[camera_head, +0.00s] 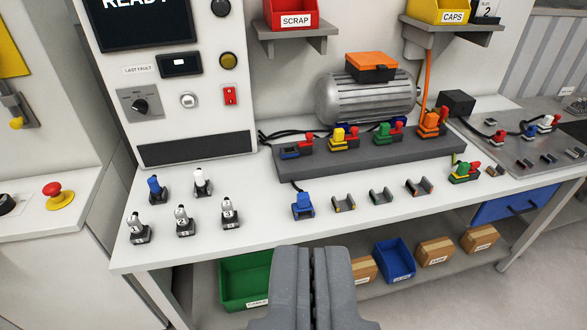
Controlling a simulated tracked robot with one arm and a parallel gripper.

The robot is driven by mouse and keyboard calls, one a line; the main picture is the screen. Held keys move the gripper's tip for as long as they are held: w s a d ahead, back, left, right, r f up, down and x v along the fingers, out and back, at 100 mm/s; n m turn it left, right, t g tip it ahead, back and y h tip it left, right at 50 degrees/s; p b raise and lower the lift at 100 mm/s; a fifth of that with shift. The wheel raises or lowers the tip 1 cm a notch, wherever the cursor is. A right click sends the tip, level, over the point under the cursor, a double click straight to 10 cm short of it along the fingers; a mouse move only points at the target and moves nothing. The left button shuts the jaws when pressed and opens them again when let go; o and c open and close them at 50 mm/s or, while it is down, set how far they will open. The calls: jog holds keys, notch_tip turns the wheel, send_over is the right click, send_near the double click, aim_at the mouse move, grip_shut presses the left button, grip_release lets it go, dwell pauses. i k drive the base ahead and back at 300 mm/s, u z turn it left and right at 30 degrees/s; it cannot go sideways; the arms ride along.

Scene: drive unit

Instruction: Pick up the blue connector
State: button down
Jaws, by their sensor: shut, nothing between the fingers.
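The blue connector (303,205) sits upright on the white workbench (260,238), in front of the grey connector block, with a black cable running to it from behind. My gripper (313,252) is shut and empty at the bottom centre of the view. It shows in front of the bench's front edge, nearer to the camera than the blue connector and apart from it. Another blue-topped piece (156,188) stands farther left among several white-topped ones.
The grey block (375,158) carries yellow, green and orange connectors. Several empty grey cradles (381,196) lie right of the blue connector, then a green connector (465,173). White-topped pieces (182,221) stand left. Bins and boxes, including a green bin (240,283), sit below the bench.

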aim_at(303, 204)
jog(key=z, duration=0.35)
jog(key=i, duration=2.15)
jog(key=u, duration=0.85)
